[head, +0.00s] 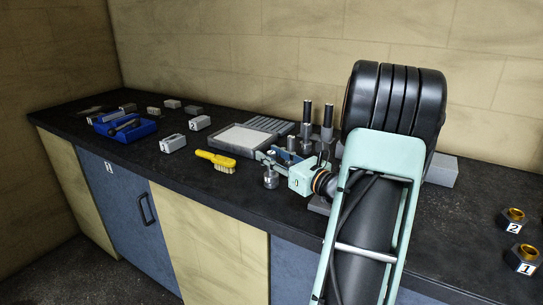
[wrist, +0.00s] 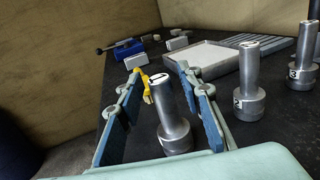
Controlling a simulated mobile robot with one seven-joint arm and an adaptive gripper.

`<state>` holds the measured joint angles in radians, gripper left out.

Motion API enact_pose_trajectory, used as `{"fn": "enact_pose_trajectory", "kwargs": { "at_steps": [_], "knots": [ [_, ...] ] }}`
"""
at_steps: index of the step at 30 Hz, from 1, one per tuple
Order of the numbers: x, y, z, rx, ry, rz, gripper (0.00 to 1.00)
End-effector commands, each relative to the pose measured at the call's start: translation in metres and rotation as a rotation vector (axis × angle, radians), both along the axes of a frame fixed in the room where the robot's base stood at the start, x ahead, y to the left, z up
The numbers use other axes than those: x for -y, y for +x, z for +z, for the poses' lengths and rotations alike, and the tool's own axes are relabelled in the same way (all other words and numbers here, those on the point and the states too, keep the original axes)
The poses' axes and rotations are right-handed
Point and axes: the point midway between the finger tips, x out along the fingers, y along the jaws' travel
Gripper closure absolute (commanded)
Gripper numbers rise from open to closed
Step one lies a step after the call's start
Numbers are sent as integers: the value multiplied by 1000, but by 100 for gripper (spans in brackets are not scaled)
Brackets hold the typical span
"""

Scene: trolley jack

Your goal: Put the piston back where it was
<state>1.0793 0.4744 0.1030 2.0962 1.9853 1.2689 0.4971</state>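A silver piston (wrist: 173,125) stands upright in the wrist view, a wide round base with a narrower rod and a 1-like mark on top. My gripper (wrist: 160,90) is open, with one blue-padded finger on each side of it; gaps show, and the right finger is closer. In the head view this piston's base (head: 271,180) shows below my gripper (head: 270,159), near the bench's front edge. Two more upright pistons (wrist: 248,88) (wrist: 303,60) stand to the right in the wrist view; the farther carries a 3. The head view shows tall dark-topped pistons (head: 307,125) behind my gripper.
A grey tray with a white surface (head: 237,137) and a slatted grey rack (head: 266,124) lie behind and left. My arm hides part of the bench.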

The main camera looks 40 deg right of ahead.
Motion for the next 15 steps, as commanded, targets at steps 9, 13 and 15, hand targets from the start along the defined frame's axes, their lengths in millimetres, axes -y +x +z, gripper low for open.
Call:
{"fn": "enact_pose_trajectory", "kwargs": {
  "at_steps": [9, 13, 15],
  "knots": [
    [3, -19, 3, 0, 0, -4, 67],
    [5, -47, 2, -2, 0, -5, 67],
    [6, -63, 3, -1, -1, -4, 67]
  ]
}}
